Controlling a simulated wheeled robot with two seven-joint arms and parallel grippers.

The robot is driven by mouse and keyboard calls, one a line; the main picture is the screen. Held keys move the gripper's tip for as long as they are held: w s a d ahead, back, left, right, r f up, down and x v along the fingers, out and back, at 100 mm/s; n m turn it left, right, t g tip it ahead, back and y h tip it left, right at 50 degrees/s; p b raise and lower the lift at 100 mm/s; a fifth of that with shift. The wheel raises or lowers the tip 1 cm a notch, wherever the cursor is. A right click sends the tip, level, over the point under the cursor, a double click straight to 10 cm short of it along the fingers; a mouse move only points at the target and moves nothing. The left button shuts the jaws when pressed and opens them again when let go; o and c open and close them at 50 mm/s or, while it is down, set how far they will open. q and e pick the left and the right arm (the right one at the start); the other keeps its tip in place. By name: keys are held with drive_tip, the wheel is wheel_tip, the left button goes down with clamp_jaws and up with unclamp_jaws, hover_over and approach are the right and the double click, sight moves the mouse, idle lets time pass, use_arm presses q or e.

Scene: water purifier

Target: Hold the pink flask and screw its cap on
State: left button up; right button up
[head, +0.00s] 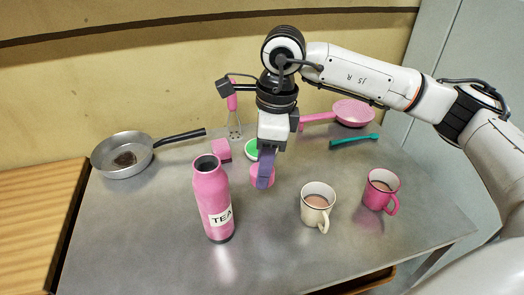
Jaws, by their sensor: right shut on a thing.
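The pink flask (214,205) stands upright on the metal table, left of the middle, with a white TEA label. Its dark mouth is open and bare. My right gripper (264,178) points down, to the right of the flask and behind it. It is shut on a pink cap (256,181), partly hidden by the purple-grey finger. The cap is apart from the flask; I cannot tell whether it touches the table. My left gripper is not in view.
A frying pan (112,170) lies at the left back. A cream mug (314,214) and a pink mug (378,196) stand at the right. Behind are a pink pan (352,112), a teal utensil (352,141), a green-topped item (250,147) and a pink block (222,150). The front table is clear.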

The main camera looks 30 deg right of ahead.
drive_tip(key=s+a+f+n+g, duration=0.1)
drive_tip(key=s+n, duration=0.3)
drive_tip(key=n, duration=0.8)
drive_tip(key=s+a+f+n+g+h, duration=0.1)
drive_tip(key=s+n, duration=0.4)
drive_tip(key=n, duration=0.7)
drive_tip(key=shift+f, duration=0.2)
drive_tip(key=shift+a, duration=0.1)
